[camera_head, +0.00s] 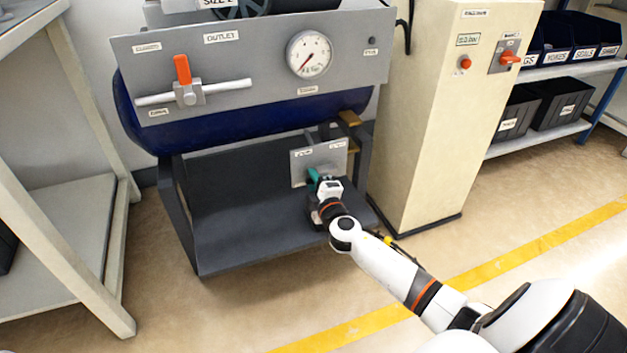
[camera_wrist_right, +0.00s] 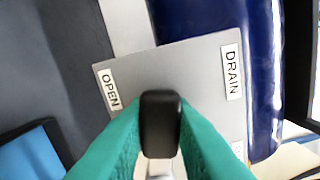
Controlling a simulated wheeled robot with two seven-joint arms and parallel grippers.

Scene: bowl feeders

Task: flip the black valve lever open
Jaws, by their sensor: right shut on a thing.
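The black valve lever (camera_wrist_right: 160,125) points toward the camera in the right wrist view, in front of a grey plate (camera_wrist_right: 190,75) with labels reading DRAIN and OPEN. The teal fingers of my right gripper (camera_head: 315,178) lie on either side of the lever and are shut on it. In the head view the plate (camera_head: 336,158) is low under the blue tank, and my gripper and wrist hide the lever. The OPEN label is at the plate's left in the wrist view. My left gripper is not in view.
Above is a grey OUTLET panel (camera_head: 240,54) with an upright orange lever (camera_head: 182,69) and a pressure gauge (camera_head: 309,54). A cream cabinet (camera_head: 440,120) with a red button stands close on the right. A dark base shelf (camera_head: 245,215) lies under the tank (camera_head: 200,128).

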